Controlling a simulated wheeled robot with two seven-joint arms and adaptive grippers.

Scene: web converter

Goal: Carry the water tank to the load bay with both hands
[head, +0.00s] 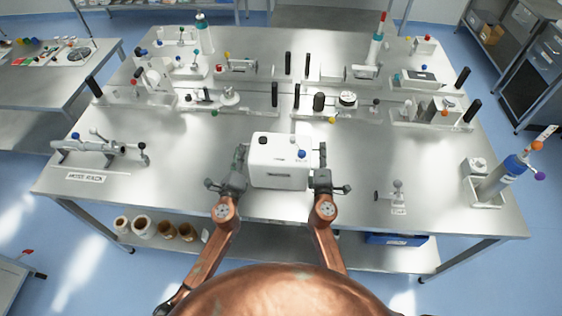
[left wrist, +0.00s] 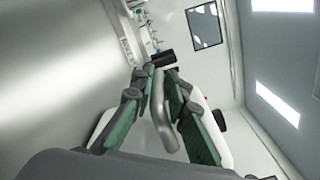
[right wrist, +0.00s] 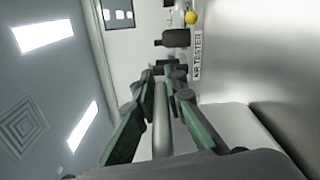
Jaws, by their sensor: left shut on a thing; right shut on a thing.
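In the left wrist view my left gripper's green-padded fingers (left wrist: 165,95) are closed around a grey bar handle (left wrist: 162,110). In the right wrist view my right gripper's fingers (right wrist: 162,85) are closed around a similar handle (right wrist: 160,115). I cannot tell whether the tank touches the table. No load bay label is readable.
The steel table (head: 200,160) carries several fixtures behind the tank. A horizontal device (head: 95,148) lies at the left, a small stand (head: 397,192) to the right, and a blue cylinder unit (head: 500,178) at the right edge. Bare tabletop lies on both sides of the tank.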

